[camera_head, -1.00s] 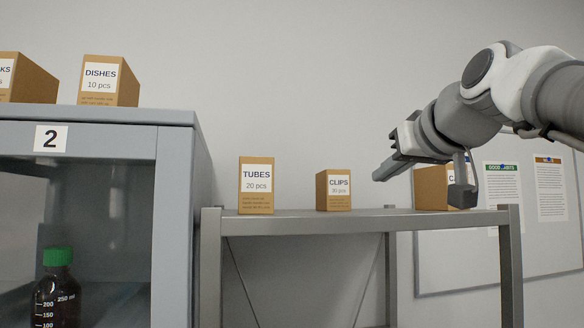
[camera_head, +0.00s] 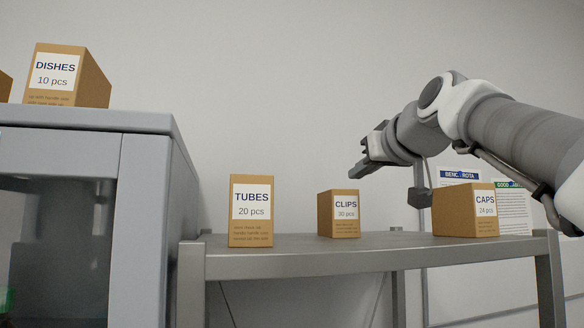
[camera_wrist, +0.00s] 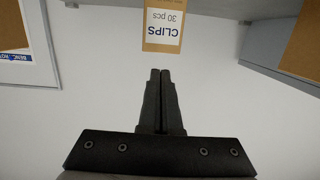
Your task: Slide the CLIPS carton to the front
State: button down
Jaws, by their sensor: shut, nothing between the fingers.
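The CLIPS carton (camera_head: 339,215) is a small brown box with a white label. It stands upright on the grey metal shelf (camera_head: 300,262), between the TUBES and CAPS cartons and set back from the front edge. In the wrist view the CLIPS carton (camera_wrist: 163,26) shows upside down at the top, beyond the fingertips. My gripper (camera_head: 354,174) is above the shelf, up and slightly right of the CLIPS carton, apart from it. In the wrist view my gripper (camera_wrist: 160,72) has its two fingers together with nothing between them.
The TUBES carton (camera_head: 251,211) stands left, near the shelf's front edge. The CAPS carton (camera_head: 466,211) stands right, under my arm. A grey cabinet (camera_head: 85,120) rises at the left with the DISHES carton (camera_head: 68,76) on top. The shelf is bare in front of CLIPS.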

jog(key=p, duration=0.3)
send_over(338, 210)
jog(key=w+d, duration=0.1)
jog(key=w, duration=0.1)
jog(key=shift+s+d+r, duration=0.1)
jog(key=shift+s+d, duration=0.1)
jog(key=shift+s, duration=0.05)
jog(key=shift+w+f, duration=0.25)
jog(key=shift+f, duration=0.35)
jog(key=shift+s+f+b, duration=0.15)
jog(key=shift+f+b, duration=0.2)
jog(key=shift+b, duration=0.35)
jog(key=shift+f, duration=0.1)
